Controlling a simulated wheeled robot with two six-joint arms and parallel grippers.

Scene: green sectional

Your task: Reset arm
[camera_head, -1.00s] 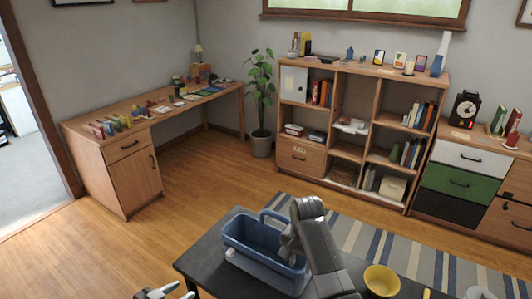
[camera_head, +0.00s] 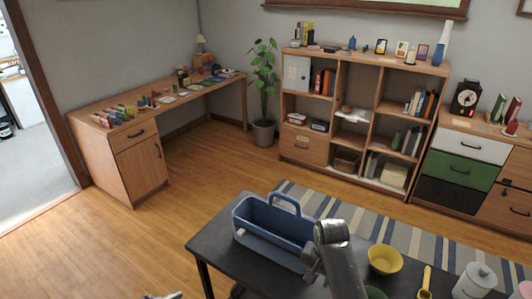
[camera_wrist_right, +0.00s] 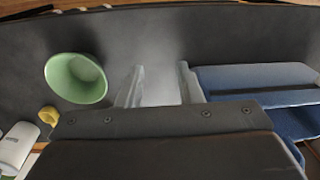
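My right gripper (camera_head: 314,264) is beside the right end of the blue caddy (camera_head: 262,236), which stands on the dark table (camera_head: 222,252). In the right wrist view the two fingers of my right gripper (camera_wrist_right: 160,88) are spread apart with nothing seen between them. The blue caddy (camera_wrist_right: 255,78) lies just to the right of them there. My left gripper (camera_head: 165,297) only peeks in at the bottom edge, and its fingers cannot be made out.
On the table are a yellow bowl (camera_head: 384,260), a green bowl (camera_wrist_right: 77,79), a yellow utensil (camera_head: 425,284) and a white canister (camera_head: 475,281). Beyond are a striped rug (camera_head: 400,232), a shelf unit (camera_head: 336,165) and a desk (camera_head: 142,172). Floor at left is clear.

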